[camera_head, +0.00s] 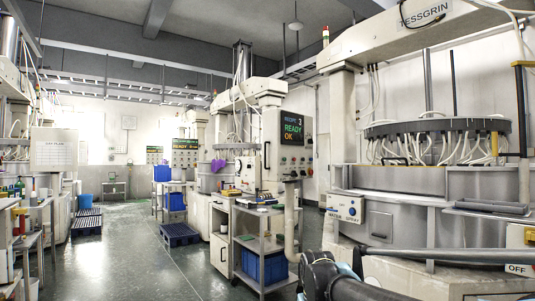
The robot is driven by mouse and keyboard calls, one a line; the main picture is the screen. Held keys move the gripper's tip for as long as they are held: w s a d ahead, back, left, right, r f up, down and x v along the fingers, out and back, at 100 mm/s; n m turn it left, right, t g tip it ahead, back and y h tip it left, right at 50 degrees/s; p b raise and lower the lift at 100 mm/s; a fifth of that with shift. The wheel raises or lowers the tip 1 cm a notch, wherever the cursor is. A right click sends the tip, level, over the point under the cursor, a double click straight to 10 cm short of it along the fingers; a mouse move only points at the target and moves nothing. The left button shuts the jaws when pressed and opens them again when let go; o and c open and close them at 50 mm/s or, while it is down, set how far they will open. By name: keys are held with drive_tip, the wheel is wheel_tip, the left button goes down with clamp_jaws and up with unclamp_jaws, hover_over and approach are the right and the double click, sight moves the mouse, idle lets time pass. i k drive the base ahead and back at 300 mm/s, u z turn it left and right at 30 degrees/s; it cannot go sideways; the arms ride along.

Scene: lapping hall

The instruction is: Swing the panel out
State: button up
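A tall light-grey control panel (290,142) stands in the middle of the view, in front of a lapping machine. Its dark screen (291,126) reads "RECIPE 3", "READY" and "OK". Small buttons, including a red one, sit below the screen. A dark upright handle (267,154) shows at its left edge. A pale post (292,215) stands below the panel; I cannot tell exactly how they join. Dark links of my own arm reach in at the bottom right, well in front of the panel. I see no gripper fingers.
A grey shelf cart (262,242) with a blue bin (265,267) stands below the panel. A large lapping machine (397,215) with a small white control box (345,208) fills the right. Open green floor (140,255) lies to the left, with a dark blue pallet (180,234) farther back.

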sight(273, 167)
drive_tip(key=i, duration=1.25)
drive_tip(key=k, duration=0.6)
drive_tip(key=u, duration=0.4)
drive_tip(key=i, duration=1)
drive_tip(key=u, duration=0.45)
drive_tip(key=i, duration=0.6)
